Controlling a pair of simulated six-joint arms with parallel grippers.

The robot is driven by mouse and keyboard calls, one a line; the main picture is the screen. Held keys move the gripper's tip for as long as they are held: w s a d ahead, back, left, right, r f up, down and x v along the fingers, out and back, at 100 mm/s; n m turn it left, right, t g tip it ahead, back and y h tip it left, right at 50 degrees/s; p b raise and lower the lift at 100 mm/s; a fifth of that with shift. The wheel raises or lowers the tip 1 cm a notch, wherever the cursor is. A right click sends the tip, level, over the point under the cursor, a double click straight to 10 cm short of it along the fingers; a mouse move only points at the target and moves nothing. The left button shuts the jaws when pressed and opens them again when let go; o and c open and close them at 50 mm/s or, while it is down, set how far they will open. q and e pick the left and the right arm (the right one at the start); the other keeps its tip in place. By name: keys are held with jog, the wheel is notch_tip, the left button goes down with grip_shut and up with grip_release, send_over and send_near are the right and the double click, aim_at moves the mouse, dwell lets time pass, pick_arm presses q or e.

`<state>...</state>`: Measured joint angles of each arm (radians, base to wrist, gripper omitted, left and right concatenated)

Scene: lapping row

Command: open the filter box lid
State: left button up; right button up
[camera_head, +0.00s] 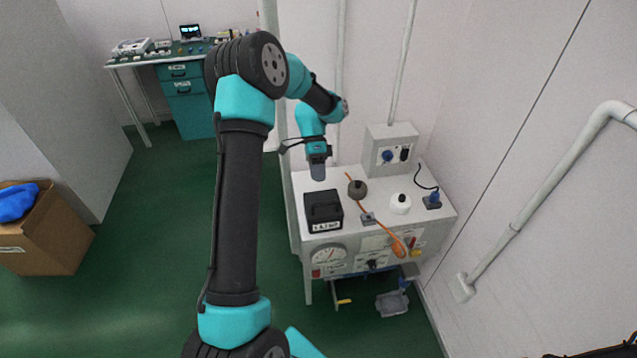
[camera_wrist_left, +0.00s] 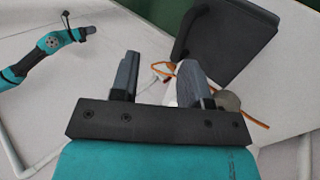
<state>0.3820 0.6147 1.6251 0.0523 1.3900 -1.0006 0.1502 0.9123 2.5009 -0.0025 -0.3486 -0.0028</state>
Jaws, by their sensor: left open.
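The filter box, which I take to be the black box (camera_head: 322,212) with a white label on its front, sits at the left front of the white bench top. Its lid looks shut. In the left wrist view the black box (camera_wrist_left: 225,45) fills the upper right, beyond the fingers. My left gripper (camera_head: 318,172) is above and behind the box, pointing down and apart from it. In the left wrist view its two grey fingers (camera_wrist_left: 160,78) stand apart with nothing between them. My right arm shows in the left wrist view; its gripper (camera_wrist_left: 88,31) is too small to read.
On the white bench (camera_head: 375,212) are a dark round knob-like part (camera_head: 357,189), a white round part (camera_head: 400,204) and an orange cord (camera_head: 383,226). A grey socket box (camera_head: 390,150) stands behind. A cardboard box (camera_head: 45,240) is far left, clear of the bench.

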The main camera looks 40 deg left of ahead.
pick_arm(q)
jog(key=shift+s+d+r, duration=0.2)
jog(key=shift+s+d, duration=1.25)
jog(key=shift+s, duration=0.15)
